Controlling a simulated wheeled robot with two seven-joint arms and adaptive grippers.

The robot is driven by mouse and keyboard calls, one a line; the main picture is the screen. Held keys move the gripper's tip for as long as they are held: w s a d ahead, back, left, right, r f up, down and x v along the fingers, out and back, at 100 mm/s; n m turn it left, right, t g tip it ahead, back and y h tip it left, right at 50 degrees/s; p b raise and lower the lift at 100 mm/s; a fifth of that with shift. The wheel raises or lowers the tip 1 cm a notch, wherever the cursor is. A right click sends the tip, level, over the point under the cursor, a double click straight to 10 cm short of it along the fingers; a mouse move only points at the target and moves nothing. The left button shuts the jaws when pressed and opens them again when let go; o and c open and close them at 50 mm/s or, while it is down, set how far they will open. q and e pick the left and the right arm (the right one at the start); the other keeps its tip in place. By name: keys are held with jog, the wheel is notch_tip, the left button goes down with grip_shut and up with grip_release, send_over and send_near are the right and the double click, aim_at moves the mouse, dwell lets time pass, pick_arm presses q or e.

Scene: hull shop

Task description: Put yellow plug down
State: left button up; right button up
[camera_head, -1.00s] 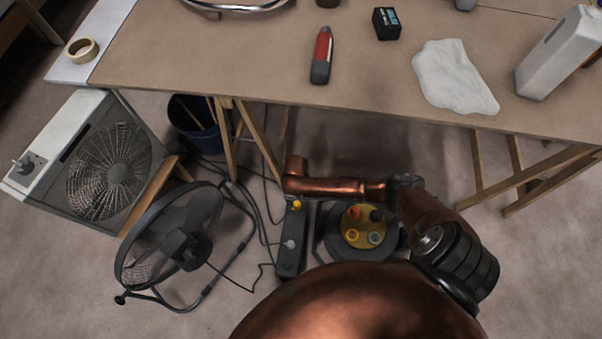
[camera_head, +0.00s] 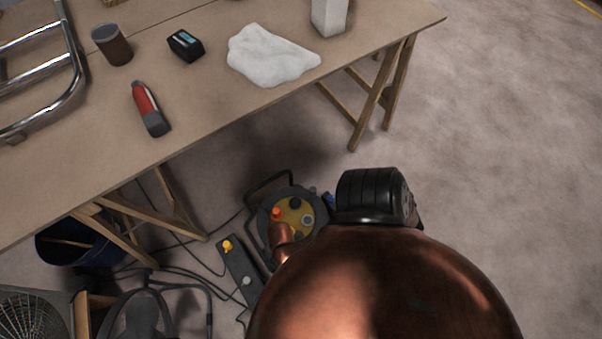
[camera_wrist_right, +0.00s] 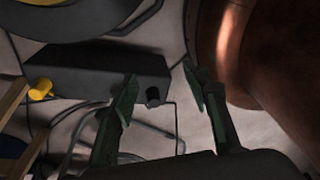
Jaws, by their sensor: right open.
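The yellow plug (camera_head: 227,246) sits at the far end of the dark power strip (camera_head: 240,270) on the floor. In the right wrist view the yellow plug (camera_wrist_right: 40,90) shows at the left end of the strip (camera_wrist_right: 95,70), apart from my fingers. My right gripper (camera_wrist_right: 162,92) is open, with nothing held between its fingers. A dark round plug or knob (camera_wrist_right: 153,97) on the strip appears between the fingertips. In the head view my right gripper is hidden behind my arm. My left gripper is in neither view.
A cable reel (camera_head: 297,210) with an orange plug stands beside the strip. Floor on the right is clear.

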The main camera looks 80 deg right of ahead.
jog(key=s+d+r+m+h, duration=0.1)
jog(key=s+d+r+m, duration=0.2)
jog(key=s+m, duration=0.3)
jog(key=s+d+r+m, duration=0.4)
jog(key=s+d+m, duration=0.1)
jog(key=s+m, duration=0.1)
jog(key=shift+m+h, duration=0.4)
jog(key=shift+m, duration=0.1)
jog(key=shift+f, duration=0.1)
